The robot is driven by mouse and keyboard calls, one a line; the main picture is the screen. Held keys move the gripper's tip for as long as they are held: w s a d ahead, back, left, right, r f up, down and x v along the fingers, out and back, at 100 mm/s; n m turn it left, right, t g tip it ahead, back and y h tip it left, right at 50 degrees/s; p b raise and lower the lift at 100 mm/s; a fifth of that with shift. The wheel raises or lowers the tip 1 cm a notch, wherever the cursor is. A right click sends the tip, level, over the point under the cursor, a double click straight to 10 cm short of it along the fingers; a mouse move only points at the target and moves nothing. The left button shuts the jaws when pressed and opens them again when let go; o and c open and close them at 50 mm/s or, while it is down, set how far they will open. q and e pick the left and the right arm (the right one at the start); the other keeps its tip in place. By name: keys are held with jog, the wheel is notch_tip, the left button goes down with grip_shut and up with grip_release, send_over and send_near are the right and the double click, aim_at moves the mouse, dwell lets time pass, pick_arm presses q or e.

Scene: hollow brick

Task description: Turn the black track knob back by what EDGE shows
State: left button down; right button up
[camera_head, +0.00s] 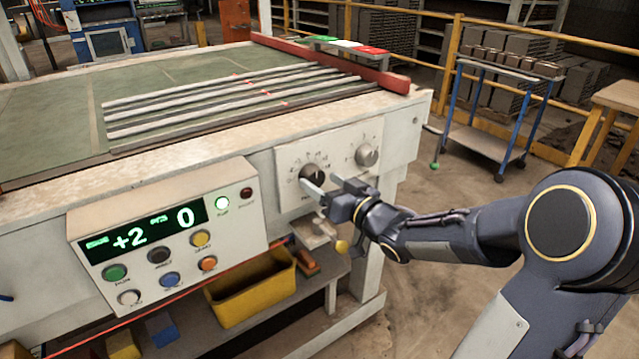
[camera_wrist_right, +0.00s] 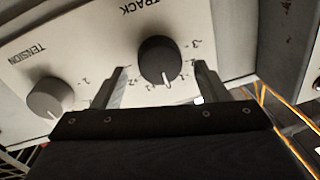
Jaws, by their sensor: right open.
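The black TRACK knob (camera_head: 315,172) sits on the white dial panel on the machine's front. In the right wrist view the knob (camera_wrist_right: 160,60) has a white pointer at its lower edge, near what looks like a 1 mark. My right gripper (camera_head: 325,184) is open at the knob. In the wrist view its fingers (camera_wrist_right: 161,75) stand on either side of the knob, with gaps between. My left gripper is not in view.
The grey TENSION knob (camera_head: 367,154) is beside the black knob; it also shows in the wrist view (camera_wrist_right: 48,98). A yellow bin (camera_head: 252,292) stands below. A trolley (camera_head: 490,110) stands behind right.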

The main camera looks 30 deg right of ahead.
jog(key=shift+w+a, duration=0.1)
jog(key=shift+w, duration=0.6)
jog(key=c, duration=1)
